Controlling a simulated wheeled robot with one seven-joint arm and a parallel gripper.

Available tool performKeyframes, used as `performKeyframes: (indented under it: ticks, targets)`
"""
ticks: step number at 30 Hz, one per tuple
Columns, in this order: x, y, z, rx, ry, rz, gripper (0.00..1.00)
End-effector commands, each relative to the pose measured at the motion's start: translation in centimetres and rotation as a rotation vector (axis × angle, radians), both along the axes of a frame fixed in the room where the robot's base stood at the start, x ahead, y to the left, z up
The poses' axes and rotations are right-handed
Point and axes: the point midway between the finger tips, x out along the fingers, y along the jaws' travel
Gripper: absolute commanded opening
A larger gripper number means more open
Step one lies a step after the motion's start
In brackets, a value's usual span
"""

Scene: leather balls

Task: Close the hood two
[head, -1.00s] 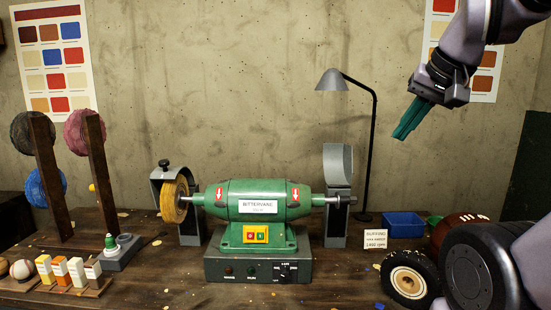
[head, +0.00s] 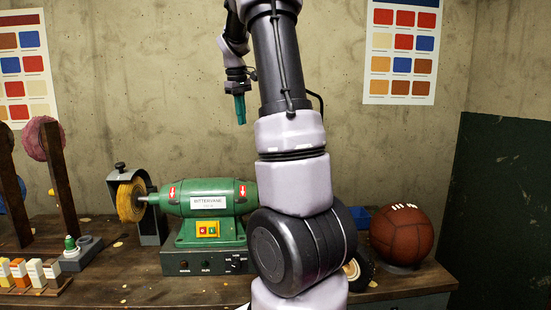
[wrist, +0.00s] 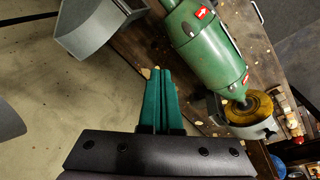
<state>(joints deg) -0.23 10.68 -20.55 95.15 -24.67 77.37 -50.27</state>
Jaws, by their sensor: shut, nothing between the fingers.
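The green grinder (head: 208,200) stands on the bench. At its left end a grey hood (head: 150,195) covers part of a yellow wheel (head: 130,200). My arm hides its right end in the head view. In the wrist view a grey hood (wrist: 98,28) is at the upper left, beyond the grinder's other end from the yellow wheel (wrist: 247,108); no number shows on either hood. My gripper (head: 240,110) hangs in the air above the grinder, fingers pointing down. Its teal fingers (wrist: 158,78) are together and empty, apart from the hood.
A brown leather ball (head: 402,237) sits at the bench's right end. A blue tray is mostly hidden behind my arm. Small bottles (head: 35,271) and a wheel rack (head: 62,190) stand at left. A grey shape (wrist: 8,122) shows at the wrist view's left edge.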

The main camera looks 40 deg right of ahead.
Motion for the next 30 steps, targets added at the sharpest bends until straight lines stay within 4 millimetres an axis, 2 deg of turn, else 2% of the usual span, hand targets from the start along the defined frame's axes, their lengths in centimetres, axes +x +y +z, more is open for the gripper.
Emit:
performKeyframes:
  ticks: [1,6,12,15,19,24,30]
  targets:
    - [1.7,-1.9,-1.3,-0.042,0.056,0.027,0.0]
    - [6.2,-7.7,-4.6,-0.183,0.25,0.148,0.0]
    - [10.7,-12.9,-9.1,-0.339,0.514,0.306,0.0]
    - [12.7,-14.6,-11.6,-0.408,0.656,0.389,0.0]
    - [14.9,-15.8,-14.8,-0.482,0.826,0.49,0.0]
    - [16.9,-16.1,-17.8,-0.541,0.98,0.584,0.0]
    - [17.5,-16.3,-19.3,-0.563,1.048,0.627,0.0]
